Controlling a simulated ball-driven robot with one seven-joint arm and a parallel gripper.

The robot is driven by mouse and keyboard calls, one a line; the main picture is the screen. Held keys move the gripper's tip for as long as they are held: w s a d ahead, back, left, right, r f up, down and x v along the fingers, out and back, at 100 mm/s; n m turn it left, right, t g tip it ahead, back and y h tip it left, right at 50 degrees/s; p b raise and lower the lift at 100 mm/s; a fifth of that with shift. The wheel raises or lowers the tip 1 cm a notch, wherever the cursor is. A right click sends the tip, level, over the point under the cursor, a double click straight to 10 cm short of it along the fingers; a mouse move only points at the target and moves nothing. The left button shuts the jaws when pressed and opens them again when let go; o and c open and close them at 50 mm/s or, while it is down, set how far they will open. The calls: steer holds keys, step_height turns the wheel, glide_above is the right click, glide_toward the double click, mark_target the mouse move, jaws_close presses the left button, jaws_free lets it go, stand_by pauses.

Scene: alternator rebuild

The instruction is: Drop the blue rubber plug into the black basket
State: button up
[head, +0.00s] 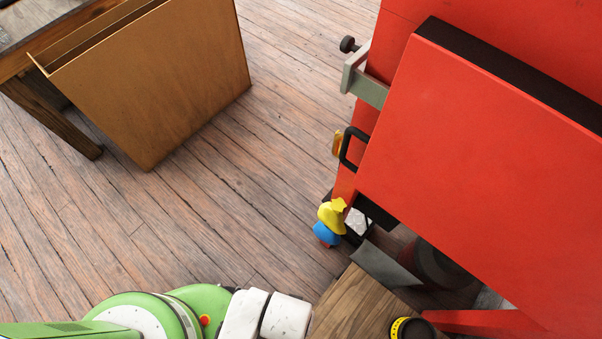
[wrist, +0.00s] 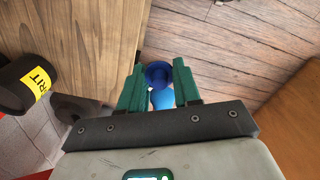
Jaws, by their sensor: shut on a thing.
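In the wrist view, my gripper (wrist: 159,88) has its two green fingers shut on the blue rubber plug (wrist: 158,73). The plug is dark blue and round at its far end, with a lighter blue part nearer the palm. My gripper and the held plug are not visible in the head view. I cannot clearly make out the black basket in either view.
A red cabinet (head: 480,180) fills the right. A yellow and blue object (head: 328,222) is beside its lower corner. A wooden surface (head: 352,306) holds a black container with a yellow label (wrist: 30,86). Plank floor lies between.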

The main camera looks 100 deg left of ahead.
steer(key=shift+r+p, duration=1.6)
steer(key=shift+p, duration=0.15)
steer(key=shift+w+f, duration=0.1)
